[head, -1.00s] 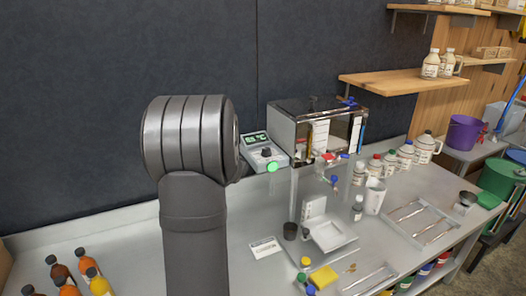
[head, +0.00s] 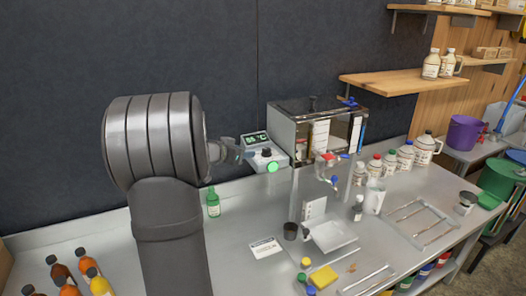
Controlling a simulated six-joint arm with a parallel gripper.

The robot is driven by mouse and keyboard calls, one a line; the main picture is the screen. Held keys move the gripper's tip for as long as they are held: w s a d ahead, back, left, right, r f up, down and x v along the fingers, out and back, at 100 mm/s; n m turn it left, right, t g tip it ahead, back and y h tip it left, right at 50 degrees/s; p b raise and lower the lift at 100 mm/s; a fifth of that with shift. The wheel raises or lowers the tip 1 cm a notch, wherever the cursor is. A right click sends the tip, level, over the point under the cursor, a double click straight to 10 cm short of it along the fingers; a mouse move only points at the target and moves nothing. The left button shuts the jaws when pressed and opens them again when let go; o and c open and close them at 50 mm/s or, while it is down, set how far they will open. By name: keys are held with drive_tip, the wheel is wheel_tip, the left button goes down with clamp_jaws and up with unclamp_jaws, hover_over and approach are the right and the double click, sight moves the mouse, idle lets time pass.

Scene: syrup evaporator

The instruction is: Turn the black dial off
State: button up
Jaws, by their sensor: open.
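The black dial (head: 266,152) is a small knob on a grey control box at the left side of the metal evaporator (head: 285,124). Above the dial, a lit green display (head: 255,138) reads what looks like 65 °C. A round green light (head: 272,167) glows below the dial.
A green bottle (head: 213,203) stands on the metal table below my gripper. A white label card (head: 265,247), a dark cup (head: 290,231) and a yellow sponge (head: 323,277) lie in front of the evaporator. White jugs (head: 389,163) stand to the right.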

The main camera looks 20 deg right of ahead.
sight(266, 150)
drive_tip(key=x, duration=1.3)
drive_tip(key=shift+w+d+f, duration=0.15)
drive_tip(key=shift+d+f, duration=0.1)
drive_tip(key=c, duration=1)
drive_tip(key=shift+o, duration=0.2)
drive_tip(key=shift+s+d+r+n+t+y, duration=0.15)
drive_tip(key=shift+n+t+y, duration=0.25)
drive_tip(key=shift+n+t, duration=0.2)
drive_tip(key=shift+s+d+n+t+y, duration=0.1)
drive_tip(key=shift+n+t+y, duration=0.3)
drive_tip(key=shift+n+t, duration=0.2)
drive_tip(key=shift+r+n+t+y, duration=0.15)
drive_tip(key=shift+n+t+y, duration=0.45)
drive_tip(key=shift+n, duration=0.1)
drive_tip(key=shift+n+y, duration=0.4)
drive_tip(key=o, duration=1)
drive_tip(key=shift+s+f, duration=0.1)
drive_tip(key=shift+f, duration=0.15)
drive_tip(key=shift+c, duration=0.2)
